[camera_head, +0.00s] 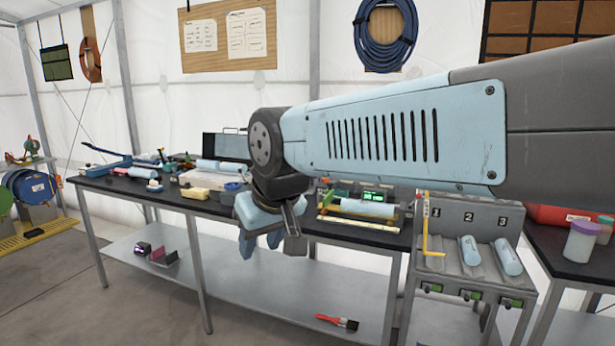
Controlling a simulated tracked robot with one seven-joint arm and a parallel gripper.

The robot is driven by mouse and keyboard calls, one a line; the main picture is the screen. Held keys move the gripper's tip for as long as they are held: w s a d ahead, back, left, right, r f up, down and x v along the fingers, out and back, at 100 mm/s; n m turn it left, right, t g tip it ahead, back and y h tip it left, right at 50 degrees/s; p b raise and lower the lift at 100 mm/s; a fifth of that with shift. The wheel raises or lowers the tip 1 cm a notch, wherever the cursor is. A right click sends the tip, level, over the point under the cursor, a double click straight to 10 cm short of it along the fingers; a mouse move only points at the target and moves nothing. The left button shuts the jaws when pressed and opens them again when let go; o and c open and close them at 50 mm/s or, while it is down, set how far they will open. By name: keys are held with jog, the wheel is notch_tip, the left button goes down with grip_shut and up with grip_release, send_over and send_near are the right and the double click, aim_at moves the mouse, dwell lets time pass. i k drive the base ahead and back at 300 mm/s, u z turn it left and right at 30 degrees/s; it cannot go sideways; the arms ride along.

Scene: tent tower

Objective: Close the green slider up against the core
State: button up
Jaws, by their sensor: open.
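A measuring fixture with a pale yellow scale strip (358,223) stands on the black table to the right of my gripper. A light-blue cylinder, seemingly the core (368,209), lies in it. A green-lit display (374,196) sits behind the core. My gripper (260,246) hangs left of the fixture, fingers pointing down, open with nothing seen between them. It is nearer to me than the table edge.
On the right, a grey rack (466,213) with numbered slots holds two light-blue cylinders. The long black table (168,198) carries a yellow block (194,193), cups and tools. A red brush (337,321) lies on the lower shelf. Floor at lower left is clear.

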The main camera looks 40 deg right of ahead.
aim_at(328, 199)
jog(key=z, duration=0.3)
jog(key=i, duration=1.05)
jog(key=z, duration=1.05)
jog(key=i, duration=0.65)
jog(key=z, duration=0.4)
jog(key=k, duration=0.9)
jog(key=z, duration=0.2)
jog(key=i, duration=0.85)
jog(key=u, duration=0.1)
